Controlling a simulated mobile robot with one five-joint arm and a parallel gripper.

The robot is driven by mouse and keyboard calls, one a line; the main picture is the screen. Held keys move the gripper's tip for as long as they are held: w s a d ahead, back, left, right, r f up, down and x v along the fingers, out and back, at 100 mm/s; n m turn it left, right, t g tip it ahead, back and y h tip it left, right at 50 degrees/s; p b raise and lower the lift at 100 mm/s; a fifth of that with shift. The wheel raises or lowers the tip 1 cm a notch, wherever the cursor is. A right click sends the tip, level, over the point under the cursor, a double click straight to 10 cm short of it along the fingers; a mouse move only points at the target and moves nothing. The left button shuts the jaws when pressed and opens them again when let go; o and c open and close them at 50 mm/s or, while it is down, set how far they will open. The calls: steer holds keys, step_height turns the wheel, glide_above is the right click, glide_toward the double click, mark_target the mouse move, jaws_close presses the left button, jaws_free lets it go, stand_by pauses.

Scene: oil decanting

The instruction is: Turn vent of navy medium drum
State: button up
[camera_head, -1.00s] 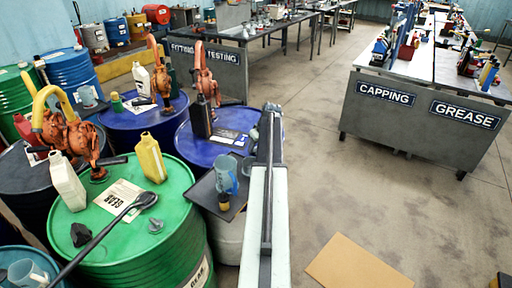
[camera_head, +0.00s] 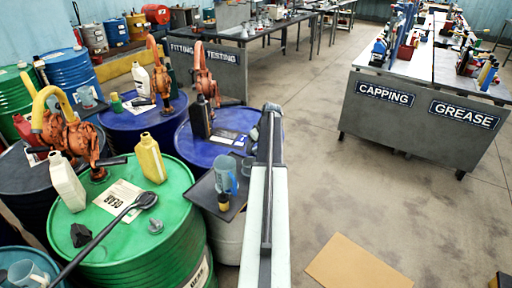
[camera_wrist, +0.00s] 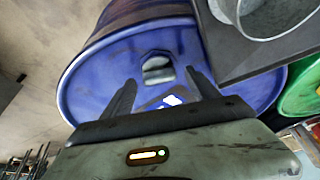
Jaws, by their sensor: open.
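The navy medium drum (camera_head: 184,143) stands left of my arm in the head view, with an orange pump, a dark bottle and a paper on its top. In the wrist view the blue drum top (camera_wrist: 95,75) fills the middle. A small dark grey fitting, seemingly the vent (camera_wrist: 158,68), sits near its rim. My gripper (camera_wrist: 160,80) is open, its two dark fingers pointing toward the vent, one on each side in the picture. I cannot tell if they touch it. A white and blue label shows partly between the fingers. My arm hides part of the drum's right edge in the head view.
A dark tray (camera_head: 209,194) with a blue jug (camera_head: 225,172) stands in front of the navy drum. A green drum (camera_head: 178,218) with bottles and a long spoon stands at the front left. Workbenches stand behind and at right. Floor to the right is clear except flat cardboard (camera_head: 358,268).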

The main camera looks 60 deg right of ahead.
steer(key=d+p+v, duration=0.1)
steer(key=p+v, duration=0.5)
steer(key=v, duration=0.1)
steer(key=shift+a+r+p, duration=0.3)
steer(key=shift+a, duration=0.25)
steer(key=shift+s, duration=0.1)
